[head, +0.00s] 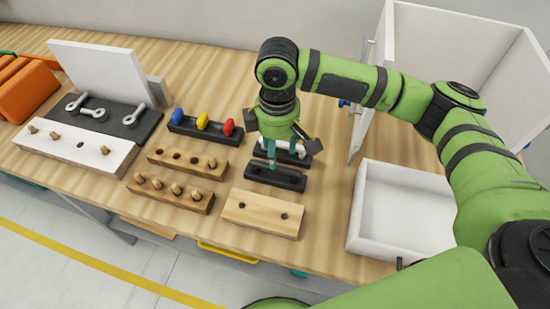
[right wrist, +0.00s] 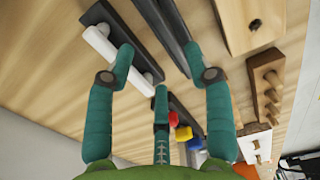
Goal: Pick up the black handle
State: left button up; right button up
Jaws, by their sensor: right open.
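My right gripper (head: 271,158) is open and points down over the dark blocks in the middle of the table. A black block with holes (head: 275,178) lies just in front of it. Behind the fingers, a black rack (head: 290,158) with a white bar on it is partly hidden. In the right wrist view, the open fingers (right wrist: 158,60) are spread with nothing held. The white bar (right wrist: 100,42) passes by the left finger, and a long dark piece (right wrist: 165,30) runs between the fingers. I cannot tell for certain which dark piece is the black handle. My left gripper is not in view.
A light wooden block with two holes (head: 262,212) lies in front. Two pegged or holed wooden blocks (head: 187,162) and a rack with blue, yellow and red pieces (head: 205,128) stand left. A white tray (head: 400,195) and an open white cabinet (head: 455,60) stand right.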

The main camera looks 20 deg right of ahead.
aim_at(275, 173)
jog(key=f, duration=0.1)
jog(key=s+f+p, duration=0.1)
jog(key=f, duration=0.1)
jog(key=shift+s+a+f, duration=0.15)
jog(key=shift+a+f, duration=0.05)
jog(key=shift+a, duration=0.05)
jog(key=shift+w+f+p, duration=0.2)
jog(key=shift+f+p, duration=0.1)
jog(key=shift+f, duration=0.7)
jog(key=shift+c, duration=0.4)
grip_shut()
pick_arm(q)
jog(key=s, duration=0.1)
jog(key=s+r, duration=0.1)
jog(key=s, duration=0.1)
jog(key=shift+s+a+r+g, duration=0.2)
jog(key=shift+s+r+g, duration=0.05)
jog(key=shift+g, duration=0.05)
